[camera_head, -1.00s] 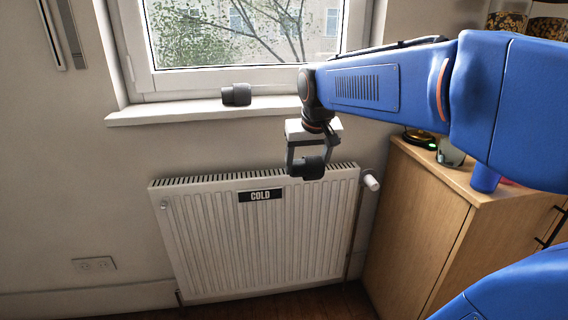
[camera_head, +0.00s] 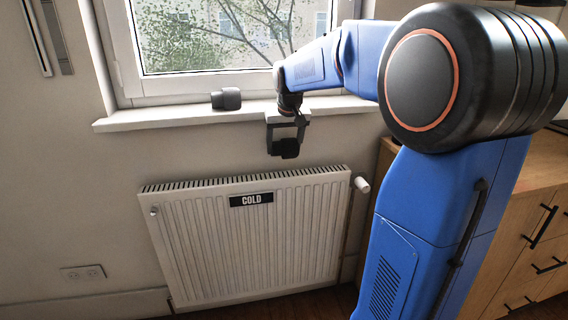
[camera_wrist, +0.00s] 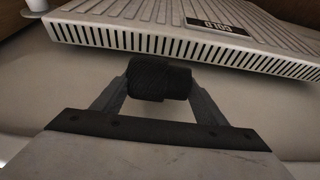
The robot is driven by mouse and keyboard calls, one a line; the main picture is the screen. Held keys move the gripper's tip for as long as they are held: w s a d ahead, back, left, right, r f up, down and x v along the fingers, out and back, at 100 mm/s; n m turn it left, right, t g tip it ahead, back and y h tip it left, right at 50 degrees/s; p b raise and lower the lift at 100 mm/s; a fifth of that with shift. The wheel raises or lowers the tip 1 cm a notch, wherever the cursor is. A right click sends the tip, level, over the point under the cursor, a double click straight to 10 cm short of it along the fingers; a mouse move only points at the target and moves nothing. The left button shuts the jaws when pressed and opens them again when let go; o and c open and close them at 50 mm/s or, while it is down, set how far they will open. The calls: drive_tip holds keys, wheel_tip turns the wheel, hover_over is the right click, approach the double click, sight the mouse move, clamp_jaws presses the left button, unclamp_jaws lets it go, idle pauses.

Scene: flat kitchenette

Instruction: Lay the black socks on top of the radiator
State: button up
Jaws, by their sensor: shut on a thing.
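My gripper (camera_head: 286,148) is shut on a rolled pair of black socks (camera_head: 287,149), held in the air above the right part of the radiator (camera_head: 250,245). In the wrist view the black socks (camera_wrist: 158,78) sit between both fingers, with the radiator's slotted top (camera_wrist: 190,48) beyond them and apart from them. The radiator is white, ribbed, and carries a black label reading COLD (camera_head: 251,199). Its top looks bare.
The white windowsill (camera_head: 170,117) juts out above the radiator, close behind my gripper. A valve knob (camera_head: 361,184) sticks out at the radiator's top right. A wooden cabinet (camera_head: 525,235) stands at the right, partly behind my arm.

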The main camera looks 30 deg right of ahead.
sight(284, 154)
drive_tip(key=shift+s+f, duration=0.15)
drive_tip(key=shift+f, duration=1.5)
drive_tip(key=shift+w+f, duration=0.2)
drive_tip(key=shift+f, duration=1.45)
drive_tip(key=shift+f, duration=0.15)
drive_tip(key=o, duration=1.1)
drive_tip(key=shift+c, duration=0.2)
